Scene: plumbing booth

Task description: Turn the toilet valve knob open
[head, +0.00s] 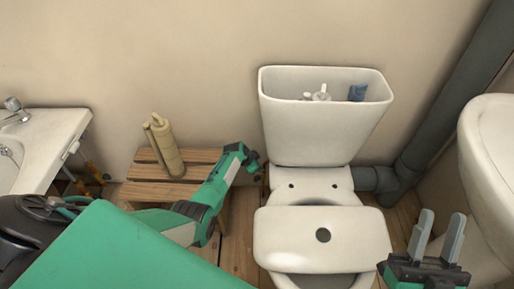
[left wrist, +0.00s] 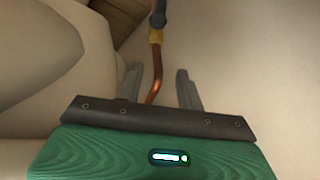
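My right gripper (head: 442,215) is open and empty at the lower right.
A sink (head: 45,140) is at far left, another white basin (head: 498,150) at right. A grey drain pipe (head: 415,155) runs behind.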

